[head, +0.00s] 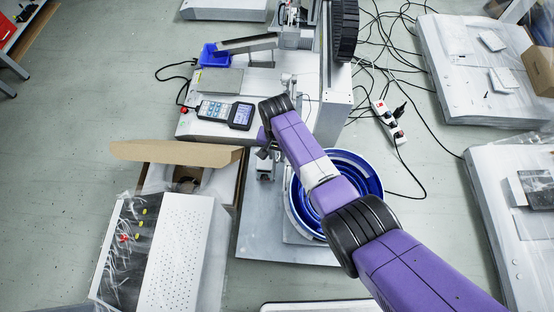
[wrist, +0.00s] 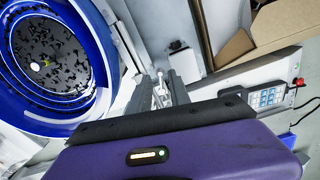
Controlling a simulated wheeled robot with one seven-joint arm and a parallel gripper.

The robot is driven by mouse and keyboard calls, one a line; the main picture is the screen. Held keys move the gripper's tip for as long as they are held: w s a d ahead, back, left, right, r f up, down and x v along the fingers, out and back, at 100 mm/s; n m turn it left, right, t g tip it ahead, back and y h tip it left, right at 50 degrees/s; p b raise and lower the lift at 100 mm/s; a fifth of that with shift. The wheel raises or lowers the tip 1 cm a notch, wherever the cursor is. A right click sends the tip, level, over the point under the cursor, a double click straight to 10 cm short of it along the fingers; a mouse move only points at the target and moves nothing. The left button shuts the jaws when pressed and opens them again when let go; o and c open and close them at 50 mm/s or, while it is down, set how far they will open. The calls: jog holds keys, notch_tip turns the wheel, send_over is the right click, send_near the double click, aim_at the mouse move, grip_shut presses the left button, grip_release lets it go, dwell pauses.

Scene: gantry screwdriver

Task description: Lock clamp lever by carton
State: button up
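A small silvery clamp (head: 265,172) stands on the grey base plate between the carton and the blue bowl; its lever is mostly hidden by my arm in the head view. The open brown carton (head: 176,153) is just left of it, and it also shows at the top right of the wrist view (wrist: 282,28). My gripper (head: 264,152) is over the clamp, pointing down. In the wrist view my gripper (wrist: 162,96) has its two dark fingers apart, with a slim pale metal part (wrist: 160,86), seemingly the lever, showing between them. I cannot tell whether the fingers touch it.
The blue vibratory bowl (head: 368,178) is close on the right, under my arm. A handheld controller (head: 226,113) lies on the machine base behind. A white perforated box (head: 176,252) stands at front left. Cables and a power strip (head: 388,121) lie on the floor at right.

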aim_at(277, 160)
jog(key=shift+f+b, duration=0.75)
jog(key=shift+f, duration=1)
grip_shut()
jog(key=shift+s+d+n+p, duration=0.1)
jog(key=shift+d+n+p, duration=0.15)
jog(key=shift+n, duration=0.4)
jog(key=shift+d+n+p, duration=0.2)
jog(key=shift+n, duration=0.45)
